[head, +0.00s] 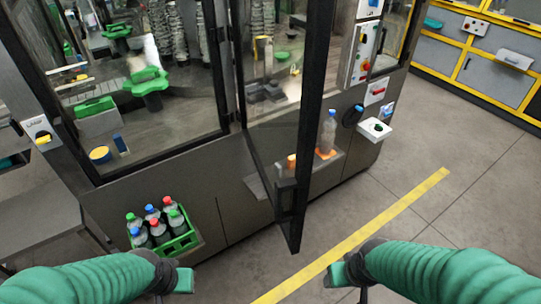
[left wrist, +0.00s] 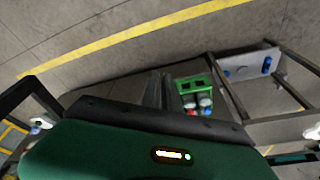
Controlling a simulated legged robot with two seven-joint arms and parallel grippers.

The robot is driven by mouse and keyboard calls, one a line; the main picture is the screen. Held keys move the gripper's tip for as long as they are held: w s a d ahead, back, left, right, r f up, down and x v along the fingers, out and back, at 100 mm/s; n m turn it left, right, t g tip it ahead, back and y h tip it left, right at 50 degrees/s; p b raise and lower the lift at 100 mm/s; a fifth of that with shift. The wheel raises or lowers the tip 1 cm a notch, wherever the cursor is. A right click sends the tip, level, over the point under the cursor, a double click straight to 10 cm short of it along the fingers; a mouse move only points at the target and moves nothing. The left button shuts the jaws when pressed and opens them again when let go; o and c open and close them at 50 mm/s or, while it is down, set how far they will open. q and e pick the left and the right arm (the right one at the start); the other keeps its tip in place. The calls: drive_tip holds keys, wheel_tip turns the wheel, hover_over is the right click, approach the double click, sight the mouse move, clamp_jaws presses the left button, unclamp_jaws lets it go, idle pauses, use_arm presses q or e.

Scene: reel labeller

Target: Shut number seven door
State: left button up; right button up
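A black-framed glass door (head: 311,110) of the labelling machine stands open, swung out toward me. My left gripper (head: 180,281) is low at the left, in front of the bottle crate and apart from the door. My right gripper (head: 338,275) is low and to the right of the door, also apart from it. The finger gaps of both grippers are unclear. The left wrist view shows no fingertips clearly.
A green crate (head: 192,239) with several bottles sits low at the machine's front; it also shows in the left wrist view (left wrist: 210,88). A clear bottle (head: 328,132) stands on a ledge behind the door. The floor (head: 440,225) to the right is free.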

use_arm(q)
drive_tip(key=w+a+t, duration=0.1)
drive_tip(key=w, duration=0.2)
drive_tip(key=w+a+f+m+t+b, duration=0.1)
drive_tip(key=w, duration=0.2)
drive_tip(key=w+a+t+b, duration=0.1)
drive_tip(key=w, duration=0.3)
drive_tip(key=shift+a+f+m+t, duration=0.25)
drive_tip(key=shift+a+m+t, duration=0.1)
drive_tip(key=shift+m+t, duration=0.05)
clamp_jaws()
drive_tip(key=w+d+m+t+h+b, duration=0.1)
drive_tip(key=w+m+t+h+b, duration=0.15)
drive_tip(key=w, duration=0.45)
drive_tip(key=m+g+h+b, duration=0.5)
drive_tip(key=m+h, duration=0.6)
drive_tip(key=h, duration=0.4)
approach(287, 223)
drive_tip(key=shift+n+t, duration=0.25)
drive_tip(key=p+x, duration=0.2)
drive_tip(key=x, duration=0.4)
drive_tip(key=shift+s+d, duration=0.1)
drive_tip(key=shift+d, duration=0.35)
drive_tip(key=shift+f, duration=0.1)
use_arm(e)
drive_tip(key=s+x, duration=0.1)
drive_tip(key=x, duration=0.6)
drive_tip(key=shift+s+a+f, duration=0.25)
drive_tip(key=shift+s+a, duration=0.05)
drive_tip(key=shift+a, duration=0.1)
